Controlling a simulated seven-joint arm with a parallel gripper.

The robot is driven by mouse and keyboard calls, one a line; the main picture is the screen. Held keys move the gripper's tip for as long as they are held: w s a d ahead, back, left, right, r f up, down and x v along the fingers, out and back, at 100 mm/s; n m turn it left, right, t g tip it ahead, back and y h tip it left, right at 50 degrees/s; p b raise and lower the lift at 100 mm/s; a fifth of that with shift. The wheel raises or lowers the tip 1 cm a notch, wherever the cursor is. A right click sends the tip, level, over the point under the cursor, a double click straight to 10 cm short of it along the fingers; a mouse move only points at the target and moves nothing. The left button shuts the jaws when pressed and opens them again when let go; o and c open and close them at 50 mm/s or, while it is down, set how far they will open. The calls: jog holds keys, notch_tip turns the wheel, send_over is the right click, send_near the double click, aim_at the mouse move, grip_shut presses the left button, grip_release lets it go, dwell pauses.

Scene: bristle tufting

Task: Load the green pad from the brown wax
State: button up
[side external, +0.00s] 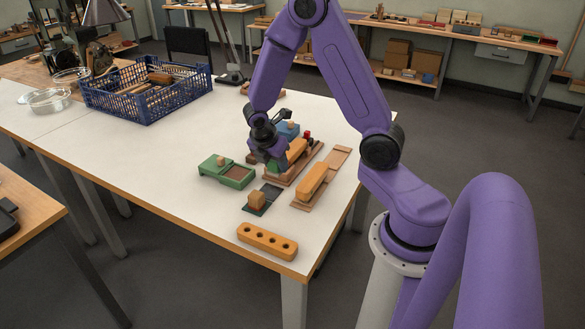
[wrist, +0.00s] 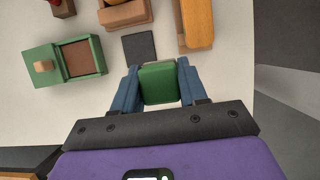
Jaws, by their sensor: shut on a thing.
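The green pad (wrist: 158,82) is a green block held between the two blue fingers of my gripper (wrist: 157,84). In the side view my gripper (side external: 272,160) is over the table beside the wooden fixtures, and the held pad is mostly hidden there. The brown wax (wrist: 83,57) fills a recess in a green tray (wrist: 58,44) with a wooden knob (wrist: 43,66). In the side view the wax (side external: 238,173) lies to the left of my gripper. The pad is apart from the wax.
A dark square (wrist: 138,47) lies just beyond the pad. Orange-topped wooden blocks (side external: 313,178) stand to the right. A wooden cube (side external: 257,197) sits on a dark plate, with a holed orange bar (side external: 267,241) at the front edge. A blue basket (side external: 147,92) stands behind.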

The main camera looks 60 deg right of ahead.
jog(key=w+d+f, duration=0.2)
jog(key=w+d, duration=0.1)
jog(key=w, duration=0.6)
jog(key=w+d+f, duration=0.1)
jog(key=w+d, duration=0.1)
jog(key=w, duration=0.7)
jog(key=shift+f, duration=3.05)
jog(key=shift+f, duration=0.5)
notch_tip(320, 180, up, 7)
